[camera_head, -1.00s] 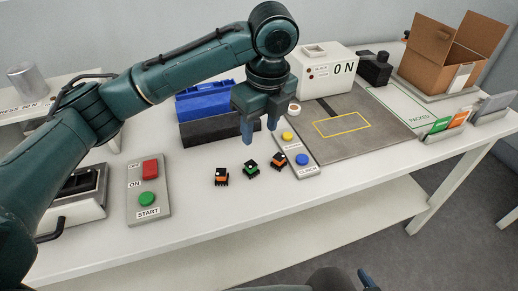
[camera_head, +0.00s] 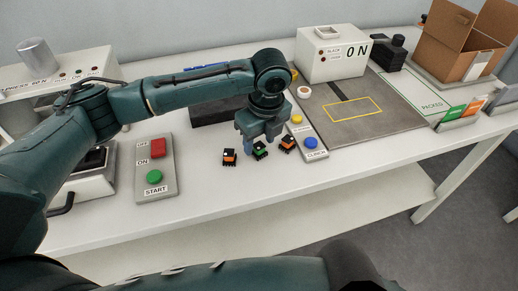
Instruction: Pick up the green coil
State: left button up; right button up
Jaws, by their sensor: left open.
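The green coil (camera_head: 260,150) is a small black part with a green band and a white spot on top. It sits on the white table between two similar orange ones, one on the left (camera_head: 230,157) and one on the right (camera_head: 287,144). My left gripper (camera_head: 260,141) points down, open, with its blue fingertips low at the green coil. I cannot tell whether the fingers touch it or are beside it or just above it. The fingers partly hide the coil's back. My right gripper is out of view.
A red and green button panel (camera_head: 154,170) lies left. The table in front of the coils is clear.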

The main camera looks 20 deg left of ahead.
pick_arm(q)
jog(key=shift+f, duration=0.55)
grip_shut()
